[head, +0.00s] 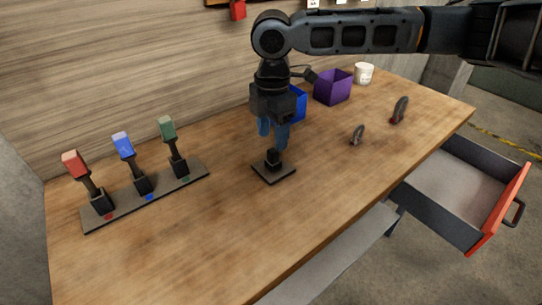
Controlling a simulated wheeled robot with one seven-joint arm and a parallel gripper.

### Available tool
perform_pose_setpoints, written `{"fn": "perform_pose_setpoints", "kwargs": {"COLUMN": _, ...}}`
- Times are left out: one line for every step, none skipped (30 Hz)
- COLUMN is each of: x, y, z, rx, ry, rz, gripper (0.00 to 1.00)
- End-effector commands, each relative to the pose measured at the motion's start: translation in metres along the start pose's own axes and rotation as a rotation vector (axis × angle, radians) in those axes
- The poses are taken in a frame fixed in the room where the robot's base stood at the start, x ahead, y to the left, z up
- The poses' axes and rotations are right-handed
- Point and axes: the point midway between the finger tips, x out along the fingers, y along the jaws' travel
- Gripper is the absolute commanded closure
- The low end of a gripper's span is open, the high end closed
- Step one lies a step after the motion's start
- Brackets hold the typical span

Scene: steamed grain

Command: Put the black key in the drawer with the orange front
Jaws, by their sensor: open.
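My gripper (272,143) points down over the table, with its blue fingers apart. Directly below it, a small black block (273,158) stands on a flat black base plate. The fingertips are close to the top of this block, one to each side. I cannot tell whether a black key stands in it or whether the fingers touch it, as the gripper hides part of the view. The drawer with the orange front (497,211) is pulled open at the right, below the tabletop, and its visible grey inside looks empty.
A dark rack (125,206) holds upright red, blue and green keys at the left. A blue box (300,104), a purple box (333,87) and a white cup (364,73) stand at the back. Two small dark upright items (357,135) (400,109) stand to the right. The table's front is clear.

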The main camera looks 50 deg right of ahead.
Motion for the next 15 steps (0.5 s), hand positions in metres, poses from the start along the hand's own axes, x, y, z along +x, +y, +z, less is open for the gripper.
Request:
{"fn": "perform_pose_setpoints", "kwargs": {"x": 0.006, "y": -0.002, "z": -0.001, "rx": 0.000, "ry": 0.001, "rz": -0.003, "gripper": 0.45}}
{"fn": "perform_pose_setpoints", "kwargs": {"x": 0.011, "y": -0.004, "z": -0.001, "rx": 0.000, "ry": 0.000, "rz": -0.004, "gripper": 0.45}}
{"fn": "perform_pose_setpoints", "kwargs": {"x": 0.016, "y": -0.004, "z": -0.001, "rx": 0.000, "ry": 0.000, "rz": -0.002, "gripper": 0.45}}
{"fn": "perform_pose_setpoints", "kwargs": {"x": 0.022, "y": -0.004, "z": -0.001, "rx": 0.000, "ry": 0.000, "rz": -0.002, "gripper": 0.45}}
{"fn": "perform_pose_setpoints", "kwargs": {"x": 0.025, "y": -0.004, "z": -0.001, "rx": 0.001, "ry": 0.000, "rz": -0.002, "gripper": 0.45}}
{"fn": "perform_pose_setpoints", "kwargs": {"x": 0.030, "y": -0.004, "z": -0.001, "rx": 0.001, "ry": 0.001, "rz": -0.002, "gripper": 0.45}}
{"fn": "perform_pose_setpoints", "kwargs": {"x": 0.033, "y": -0.004, "z": -0.002, "rx": 0.000, "ry": 0.001, "rz": -0.002, "gripper": 0.45}}
{"fn": "perform_pose_setpoints", "kwargs": {"x": 0.035, "y": -0.004, "z": -0.002, "rx": 0.000, "ry": 0.001, "rz": -0.002, "gripper": 0.45}}
{"fn": "perform_pose_setpoints", "kwargs": {"x": 0.037, "y": -0.004, "z": -0.002, "rx": -0.001, "ry": 0.001, "rz": -0.001, "gripper": 0.45}}
{"fn": "perform_pose_setpoints", "kwargs": {"x": 0.038, "y": -0.004, "z": -0.002, "rx": -0.001, "ry": 0.001, "rz": -0.001, "gripper": 0.45}}
{"fn": "perform_pose_setpoints", "kwargs": {"x": 0.038, "y": -0.004, "z": -0.002, "rx": -0.001, "ry": 0.001, "rz": 0.000, "gripper": 0.45}}
{"fn": "perform_pose_setpoints", "kwargs": {"x": 0.039, "y": -0.004, "z": -0.002, "rx": -0.001, "ry": 0.001, "rz": 0.000, "gripper": 0.45}}
{"fn": "perform_pose_setpoints", "kwargs": {"x": 0.039, "y": -0.004, "z": -0.002, "rx": -0.001, "ry": 0.001, "rz": 0.000, "gripper": 0.45}}
{"fn": "perform_pose_setpoints", "kwargs": {"x": 0.039, "y": -0.004, "z": -0.002, "rx": -0.001, "ry": 0.001, "rz": 0.000, "gripper": 0.45}}
{"fn": "perform_pose_setpoints", "kwargs": {"x": 0.039, "y": -0.004, "z": -0.002, "rx": -0.001, "ry": 0.001, "rz": 0.000, "gripper": 0.45}}
